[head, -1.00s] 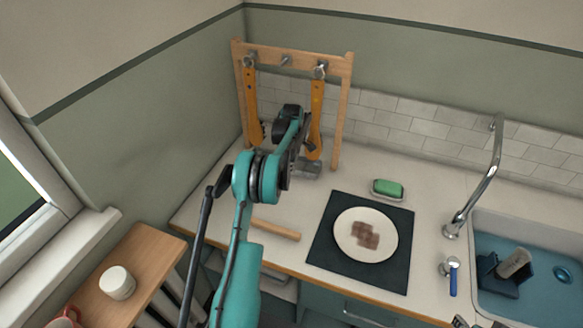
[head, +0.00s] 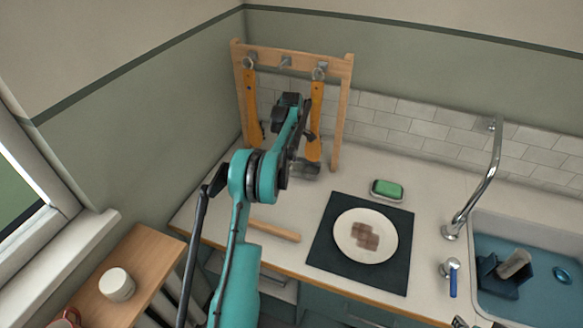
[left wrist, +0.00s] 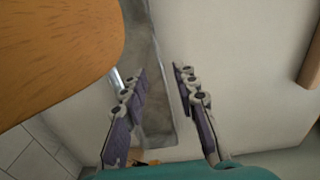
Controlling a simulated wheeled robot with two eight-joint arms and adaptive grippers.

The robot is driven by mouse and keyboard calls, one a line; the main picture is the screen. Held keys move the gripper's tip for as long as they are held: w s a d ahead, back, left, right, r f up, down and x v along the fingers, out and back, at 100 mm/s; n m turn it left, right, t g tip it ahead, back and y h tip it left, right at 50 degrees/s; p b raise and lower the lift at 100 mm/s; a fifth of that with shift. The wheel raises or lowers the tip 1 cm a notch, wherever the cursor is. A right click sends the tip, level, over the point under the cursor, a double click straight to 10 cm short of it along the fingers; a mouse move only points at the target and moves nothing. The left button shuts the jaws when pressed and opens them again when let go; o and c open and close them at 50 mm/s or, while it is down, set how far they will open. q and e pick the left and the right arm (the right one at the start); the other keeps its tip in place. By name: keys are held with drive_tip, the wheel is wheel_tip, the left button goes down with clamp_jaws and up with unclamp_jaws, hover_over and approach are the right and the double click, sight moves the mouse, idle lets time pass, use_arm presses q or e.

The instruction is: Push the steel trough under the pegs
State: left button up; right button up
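The steel trough (head: 310,168) lies on the counter at the foot of the wooden peg rack (head: 338,125), partly hidden behind my left arm. My left gripper (head: 303,147) is low in front of the rack, its fingers mostly hidden in the head view. In the left wrist view my left gripper (left wrist: 160,76) is open, its fingers apart over the grey trough (left wrist: 152,95). I cannot tell whether they touch it. The rack has pegs (head: 286,61); orange wooden handles hang from the two outer ones. A small part at the bottom edge may be my right gripper (head: 460,322).
A wooden rod (head: 274,231) lies near the counter's front edge. A white plate (head: 345,247) with brown pieces sits on a dark mat (head: 330,268). A green sponge (head: 387,188) in a dish is behind it. The tap (head: 493,165) and sink are right.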

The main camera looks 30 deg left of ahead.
use_arm(q)
wheel_tip(320, 180, up, 7)
idle(0.3)
idle(0.5)
